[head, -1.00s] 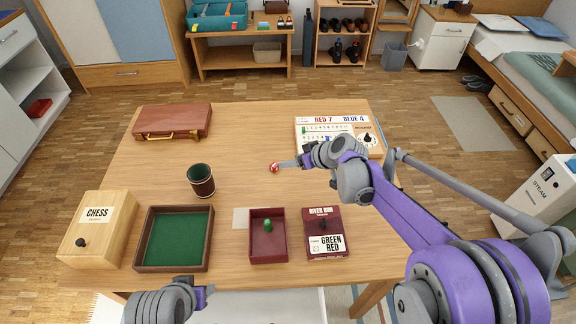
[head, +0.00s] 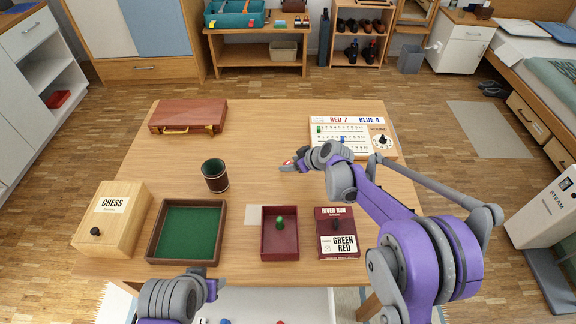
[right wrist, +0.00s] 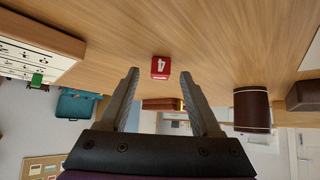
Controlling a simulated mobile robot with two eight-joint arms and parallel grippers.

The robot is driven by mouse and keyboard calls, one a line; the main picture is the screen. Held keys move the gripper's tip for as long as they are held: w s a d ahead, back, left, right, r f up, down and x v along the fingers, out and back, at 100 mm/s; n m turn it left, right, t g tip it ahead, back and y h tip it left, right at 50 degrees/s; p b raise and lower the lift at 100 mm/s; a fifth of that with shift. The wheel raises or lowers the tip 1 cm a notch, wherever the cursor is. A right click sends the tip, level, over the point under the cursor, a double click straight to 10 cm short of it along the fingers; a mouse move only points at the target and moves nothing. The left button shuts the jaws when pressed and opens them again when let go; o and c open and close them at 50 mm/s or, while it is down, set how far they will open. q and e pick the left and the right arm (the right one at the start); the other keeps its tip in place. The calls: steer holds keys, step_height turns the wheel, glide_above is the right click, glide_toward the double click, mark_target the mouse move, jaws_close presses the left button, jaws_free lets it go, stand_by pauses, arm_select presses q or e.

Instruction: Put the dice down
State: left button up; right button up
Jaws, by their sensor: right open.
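The red die (head: 288,162) lies on the wooden table (head: 260,130), partly hidden by my right gripper (head: 290,167) in the head view. In the right wrist view the die (right wrist: 160,67) shows a white 4 and rests on the tabletop. It lies just beyond the open, empty fingertips of my right gripper (right wrist: 159,78), centred between them and apart from both. My left gripper (head: 212,289) is low at the table's front edge, away from the die; its finger opening is not clear.
A dark dice cup (head: 215,176) stands left of the die. A green-lined tray (head: 152,232), a red box (head: 264,240), a River Run box (head: 337,248), a chess box (head: 137,222), a brown case (head: 160,115) and a score board (head: 318,121) surround clear table.

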steer(key=shift+w+a+f, duration=0.2)
steer(key=shift+f, duration=0.1)
steer(key=shift+c, duration=0.2)
jaws_close()
